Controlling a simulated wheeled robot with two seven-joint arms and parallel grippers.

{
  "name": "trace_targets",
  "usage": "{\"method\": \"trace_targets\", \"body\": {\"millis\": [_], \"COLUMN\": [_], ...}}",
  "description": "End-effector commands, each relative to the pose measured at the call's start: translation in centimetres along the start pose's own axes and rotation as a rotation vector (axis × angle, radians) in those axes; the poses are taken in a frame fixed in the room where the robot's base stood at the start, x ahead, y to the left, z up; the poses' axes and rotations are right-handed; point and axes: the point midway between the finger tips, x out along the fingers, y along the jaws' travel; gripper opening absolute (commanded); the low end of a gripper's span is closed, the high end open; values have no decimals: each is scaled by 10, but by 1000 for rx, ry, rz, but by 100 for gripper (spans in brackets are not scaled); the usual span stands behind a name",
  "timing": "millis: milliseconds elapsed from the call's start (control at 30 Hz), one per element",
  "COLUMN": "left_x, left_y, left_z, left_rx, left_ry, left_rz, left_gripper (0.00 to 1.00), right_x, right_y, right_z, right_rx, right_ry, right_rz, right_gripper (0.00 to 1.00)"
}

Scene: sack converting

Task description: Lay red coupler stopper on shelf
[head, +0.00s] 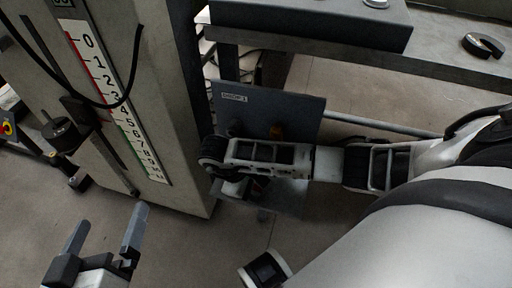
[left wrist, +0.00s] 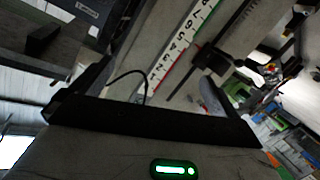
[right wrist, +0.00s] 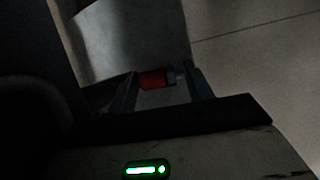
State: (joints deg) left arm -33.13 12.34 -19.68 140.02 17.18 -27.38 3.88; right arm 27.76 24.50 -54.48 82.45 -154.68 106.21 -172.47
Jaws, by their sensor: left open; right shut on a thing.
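The red coupler stopper (right wrist: 155,80) is between the fingers of my right gripper (right wrist: 162,84) in the right wrist view. It is dark there, and a grey metal part shows at its right end. In the head view my right gripper (head: 245,188) points down in front of the shelf, mostly hidden by my own wrist, and I cannot make out the stopper. The shelf (head: 292,200) shows as a grey surface below a labelled back panel (head: 300,108), partly covered by my right arm. My left gripper (head: 106,232) is open and empty, over the floor at lower left.
A pale column with a numbered red and green scale (head: 120,105) stands left of the shelf. A black cable (head: 135,55) hangs across it.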

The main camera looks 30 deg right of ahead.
Motion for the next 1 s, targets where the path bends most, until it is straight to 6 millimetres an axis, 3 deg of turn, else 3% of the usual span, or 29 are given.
{"method": "trace_targets", "body": {"millis": [100, 133, 200, 667, 867, 967, 1000], "left_x": [0, 0, 0, 0, -2, -2, -1], "left_y": [0, 0, 0, 0, 0, -2, -5], "left_z": [0, 0, 0, -2, -8, -7, 0], "left_rx": [0, 0, 0, 4, 37, 67, 75], "left_ry": [0, 1, 1, 1, -9, -29, -40], "left_rz": [0, 0, 0, -2, -18, -36, -42], "left_gripper": [100, 100, 100, 100, 100, 100, 100], "right_x": [0, 0, 0, -3, -32, -56, -58], "right_y": [0, 0, 0, 0, 2, 2, -4], "right_z": [0, 0, 0, 0, 1, 1, -8], "right_rx": [0, 0, 0, -1, -1, -1, -3], "right_ry": [0, 0, 0, 0, 4, 5, 4], "right_rz": [0, 0, 0, 0, 3, 3, 1], "right_gripper": [28, 59, 76, 76, 76, 76, 76]}}
